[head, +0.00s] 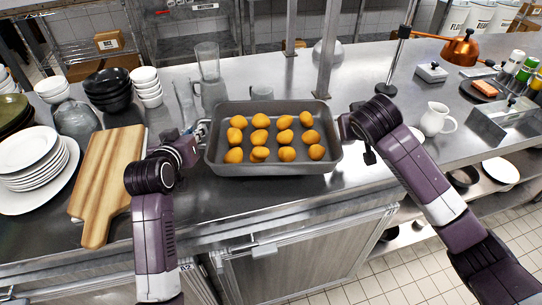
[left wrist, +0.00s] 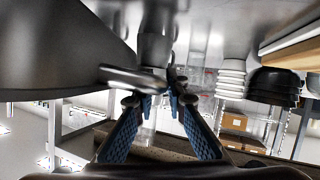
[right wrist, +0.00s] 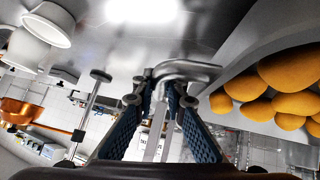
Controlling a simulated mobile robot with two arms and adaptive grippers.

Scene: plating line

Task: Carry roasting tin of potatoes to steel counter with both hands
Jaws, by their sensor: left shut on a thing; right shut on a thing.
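The grey roasting tin (head: 270,170) holds several golden potatoes (head: 286,138) in rows. It is level over the steel counter (head: 240,199), close to the front edge; I cannot tell whether its base touches the counter. My left gripper (head: 202,132) is shut on the tin's left handle, which shows between the fingers in the left wrist view (left wrist: 135,80). My right gripper (head: 343,127) is at the tin's right end. The right wrist view shows its fingers (right wrist: 160,90) shut on the metal handle (right wrist: 188,70), with the potatoes beside it.
A wooden board (head: 105,175) and stacked white plates (head: 35,155) lie left of the tin. Bowls (head: 108,90), a glass jug (head: 207,62) and a steel post (head: 328,50) stand behind. A white pitcher (head: 436,120) stands at right. Bare counter shows in front.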

